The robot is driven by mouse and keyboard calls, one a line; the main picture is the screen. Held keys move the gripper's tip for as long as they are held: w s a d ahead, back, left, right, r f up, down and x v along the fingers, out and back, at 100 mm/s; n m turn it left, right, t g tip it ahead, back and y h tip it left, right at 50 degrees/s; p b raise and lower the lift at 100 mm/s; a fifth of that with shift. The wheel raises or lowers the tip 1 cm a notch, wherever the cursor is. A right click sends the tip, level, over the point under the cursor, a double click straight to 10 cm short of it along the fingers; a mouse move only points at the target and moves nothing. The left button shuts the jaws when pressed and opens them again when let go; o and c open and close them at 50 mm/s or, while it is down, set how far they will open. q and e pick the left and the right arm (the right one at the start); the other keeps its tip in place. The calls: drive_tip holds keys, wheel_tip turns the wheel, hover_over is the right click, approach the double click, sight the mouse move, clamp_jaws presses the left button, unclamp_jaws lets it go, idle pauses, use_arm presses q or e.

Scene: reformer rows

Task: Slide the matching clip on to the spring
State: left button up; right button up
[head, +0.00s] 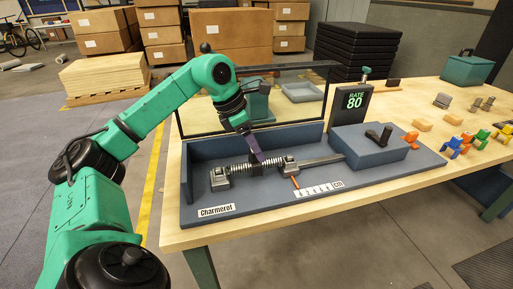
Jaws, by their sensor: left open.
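A coiled spring (239,169) lies on a rod between two grey blocks, on the blue-grey Charmerot fixture (207,191). My left gripper (256,151) reaches down over the middle of the spring and is open. A dark purple piece at its tip overlaps the spring; I cannot tell whether it is a finger or a clip. Coloured clips stand on the table at the right: an orange one (411,138), a blue one (454,145), a green one (482,135) and others. My right gripper is not in view.
A clear panel (300,95) stands behind the fixture. A display (355,103) reads RATE 80. A blue-grey block with a black knob (378,135) sits at the fixture's right. An orange pointer (295,182) stands by a scale (319,190). The table's front right is clear.

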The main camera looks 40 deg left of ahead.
use_arm(q)
drive_tip(key=p+v, duration=0.3)
drive_tip(key=v, duration=1)
drive_tip(key=shift+r, duration=0.2)
drive_tip(key=shift+s, duration=0.1)
